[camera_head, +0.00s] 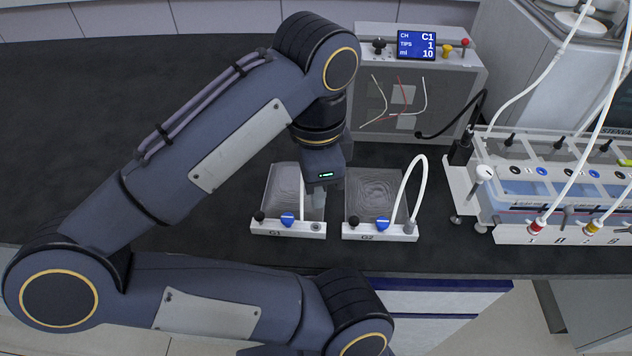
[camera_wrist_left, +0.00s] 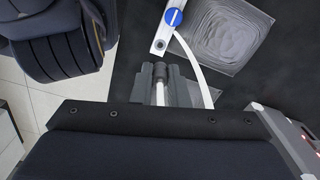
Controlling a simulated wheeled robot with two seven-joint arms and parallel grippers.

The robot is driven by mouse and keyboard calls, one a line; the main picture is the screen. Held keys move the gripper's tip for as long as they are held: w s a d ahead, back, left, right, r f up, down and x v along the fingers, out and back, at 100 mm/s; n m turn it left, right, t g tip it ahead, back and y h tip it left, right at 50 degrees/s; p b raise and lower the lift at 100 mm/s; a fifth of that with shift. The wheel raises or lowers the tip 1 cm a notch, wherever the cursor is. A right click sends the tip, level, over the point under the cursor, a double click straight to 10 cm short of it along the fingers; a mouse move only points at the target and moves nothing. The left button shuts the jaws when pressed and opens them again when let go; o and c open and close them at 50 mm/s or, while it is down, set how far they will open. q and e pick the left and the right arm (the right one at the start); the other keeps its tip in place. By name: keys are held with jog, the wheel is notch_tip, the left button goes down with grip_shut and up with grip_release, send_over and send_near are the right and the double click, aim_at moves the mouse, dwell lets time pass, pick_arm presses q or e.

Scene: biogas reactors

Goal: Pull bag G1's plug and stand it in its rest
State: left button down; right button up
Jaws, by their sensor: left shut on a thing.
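Bag G1 (camera_head: 284,185) is a clear grey bag in a white holder marked G1, with a blue valve (camera_head: 288,219) and a black knob (camera_head: 259,216). The valve also shows in the left wrist view (camera_wrist_left: 174,17). My left gripper (camera_head: 319,205) is over the holder's right end. In the left wrist view, its grey fingers (camera_wrist_left: 162,78) are shut on a dark grey plug (camera_wrist_left: 160,72) on a white tube (camera_wrist_left: 200,75). The tube curves back towards the valve. A round dark opening (camera_wrist_left: 159,44) in the holder's end looks empty, apart from the plug. My right gripper is out of view.
Bag G2 (camera_head: 374,190) stands close on the right, with its white tube (camera_head: 412,170) arching up. A grey meter box (camera_head: 415,90) with a blue screen is behind. A bath with several tubes (camera_head: 550,180) is at the right. The dark bench is clear at the far left.

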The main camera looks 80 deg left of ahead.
pick_arm(q)
jog(key=shift+f+b, duration=2.3)
jog(key=shift+f, duration=0.5)
jog(key=shift+f+b, duration=1.05)
jog(key=shift+f, duration=0.05)
dwell(0.4)
dwell(0.4)
jog(key=c, duration=1.3)
grip_release()
jog(key=shift+c, duration=0.2)
jog(key=shift+r, duration=0.15)
notch_tip(320, 180, up, 8)
jog(key=p, duration=0.3)
jog(key=shift+f, duration=0.2)
jog(key=shift+d, duration=0.15)
